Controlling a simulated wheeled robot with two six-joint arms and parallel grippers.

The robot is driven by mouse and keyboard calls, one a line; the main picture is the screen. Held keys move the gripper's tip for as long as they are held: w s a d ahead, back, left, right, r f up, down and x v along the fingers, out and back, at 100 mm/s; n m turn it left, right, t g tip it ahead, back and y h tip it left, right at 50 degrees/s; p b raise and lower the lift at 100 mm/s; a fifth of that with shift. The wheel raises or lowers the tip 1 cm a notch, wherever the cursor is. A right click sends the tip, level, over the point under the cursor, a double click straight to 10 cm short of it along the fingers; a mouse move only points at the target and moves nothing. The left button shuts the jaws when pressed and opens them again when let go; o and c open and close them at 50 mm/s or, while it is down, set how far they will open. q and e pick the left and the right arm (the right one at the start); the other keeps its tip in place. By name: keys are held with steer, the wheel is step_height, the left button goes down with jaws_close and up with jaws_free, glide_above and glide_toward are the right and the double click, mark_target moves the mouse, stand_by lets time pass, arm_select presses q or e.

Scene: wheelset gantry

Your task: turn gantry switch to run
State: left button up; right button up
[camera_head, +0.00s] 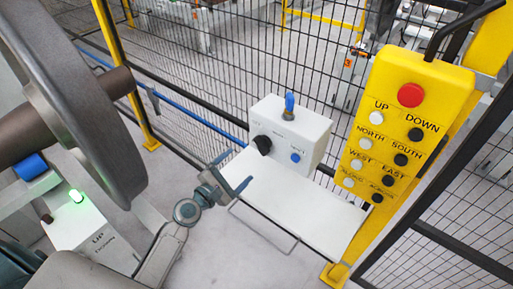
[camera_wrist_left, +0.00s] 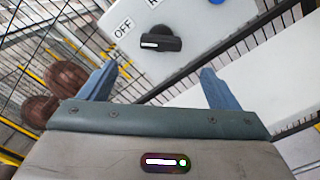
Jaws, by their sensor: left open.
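The gantry switch is a black rotary knob (camera_head: 262,144) on the front of a white control box (camera_head: 305,130). In the left wrist view the knob (camera_wrist_left: 172,42) has a white mark on its left end, on the side of the OFF label (camera_wrist_left: 124,28). A second label starting with R is cut off at the top edge. My left gripper (camera_head: 232,172) is open and empty, in front of and below the knob, apart from it. In the wrist view its two blue fingers (camera_wrist_left: 158,70) stand wide apart, below the knob. My right gripper is not in view.
A blue button (camera_head: 295,157) sits right of the knob, and a blue-topped piece (camera_head: 289,102) stands on the box. A white shelf (camera_head: 290,205) lies below. A yellow pendant (camera_head: 405,130) stands right, a large wheel (camera_head: 85,110) left. Black mesh fence (camera_head: 215,60) runs behind.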

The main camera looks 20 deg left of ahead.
mark_target(258, 148)
arm_select(q)
steer(key=p+x, duration=0.2)
steer(key=x, duration=0.6)
steer(key=shift+w+d, duration=0.15)
steer(key=shift+w, duration=0.25)
steer(key=shift+w+d+f, duration=0.15)
steer(key=shift+w+d, duration=0.15)
steer(key=shift+w, duration=0.4)
steer(key=shift+c, duration=0.2)
steer(key=c, duration=0.9)
